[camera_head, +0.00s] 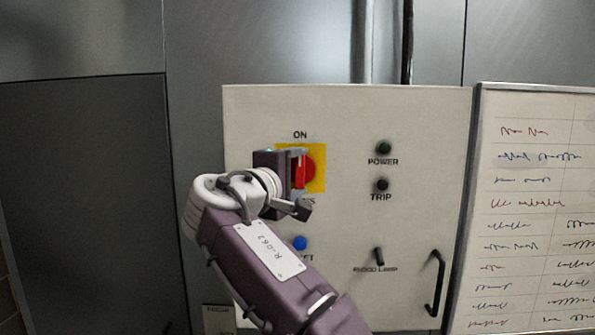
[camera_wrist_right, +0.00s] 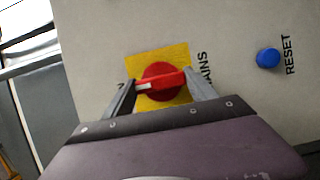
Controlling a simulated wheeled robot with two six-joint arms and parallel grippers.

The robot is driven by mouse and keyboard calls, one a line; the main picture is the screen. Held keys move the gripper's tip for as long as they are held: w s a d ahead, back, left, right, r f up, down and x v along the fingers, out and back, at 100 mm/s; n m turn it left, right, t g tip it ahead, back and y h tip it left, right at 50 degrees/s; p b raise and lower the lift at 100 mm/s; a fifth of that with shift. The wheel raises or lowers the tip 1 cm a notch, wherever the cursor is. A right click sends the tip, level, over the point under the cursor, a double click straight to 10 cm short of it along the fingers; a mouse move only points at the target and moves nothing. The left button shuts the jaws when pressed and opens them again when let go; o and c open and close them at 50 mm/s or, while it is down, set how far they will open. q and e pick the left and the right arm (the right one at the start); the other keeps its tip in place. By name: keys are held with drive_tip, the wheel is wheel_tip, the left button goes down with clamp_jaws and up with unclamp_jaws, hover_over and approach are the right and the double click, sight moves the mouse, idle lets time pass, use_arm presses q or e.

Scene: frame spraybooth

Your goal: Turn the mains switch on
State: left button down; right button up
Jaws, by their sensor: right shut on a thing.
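The mains switch (camera_head: 309,170) is a red rotary knob on a yellow plate, on the pale panel straight ahead. "ON" is printed above it; lettering below is partly hidden by my gripper. In the right wrist view the red knob (camera_wrist_right: 163,82) has a raised handle bar with a white mark at its left end, the side of the ON label. My right gripper (camera_head: 300,180) is at the knob, one finger above and one below. In the right wrist view the fingers (camera_wrist_right: 162,84) are shut on the handle's two ends. My left gripper is not in view.
The panel also has a green POWER lamp (camera_head: 383,147), a dark TRIP lamp (camera_head: 382,185), a blue RESET button (camera_head: 300,243), a small lamp toggle (camera_head: 379,257) and a black handle (camera_head: 435,283). A written whiteboard (camera_head: 535,210) stands at right. Grey cabinet doors are behind.

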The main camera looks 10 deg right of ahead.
idle(0.3)
drive_tip(key=o, duration=1.4)
drive_tip(key=shift+c, duration=0.2)
drive_tip(key=shift+s+a+f, duration=0.1)
drive_tip(key=shift+s+a, duration=0.1)
drive_tip(key=shift+a, duration=0.05)
drive_tip(key=b+v, duration=0.2)
drive_tip(key=v, duration=0.6)
drive_tip(key=shift+s, duration=0.2)
drive_tip(key=shift+w+d, duration=0.1)
